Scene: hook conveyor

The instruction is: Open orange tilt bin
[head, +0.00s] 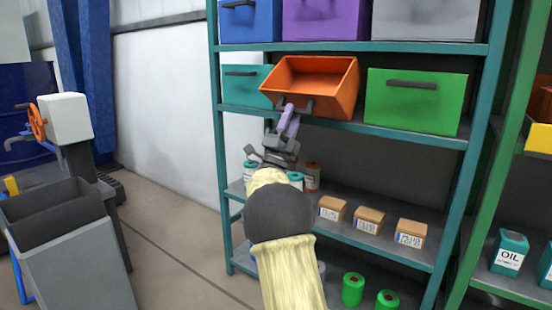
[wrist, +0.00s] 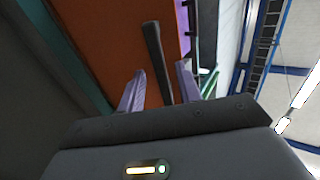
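The orange tilt bin (head: 335,101) is on the middle shelf, between the teal and green bins. It is tipped forward and its hollow inside shows in the head view. My gripper (head: 291,112) is at the bin's front, below the rim. In the wrist view the bin's orange front (wrist: 112,35) is close ahead. Its dark bar handle (wrist: 152,50) runs between the two lilac fingers of my gripper (wrist: 160,70). The fingers are apart, with visible gaps to the handle on both sides. In the head view my gripper partly hides the handle.
A teal bin (head: 240,90) is left of the orange bin and a green bin (head: 414,100) is right of it. Blue, purple and grey bins stand on the shelf above. Small boxes (head: 370,218) sit on the lower shelf. A grey open container (head: 70,250) stands at left.

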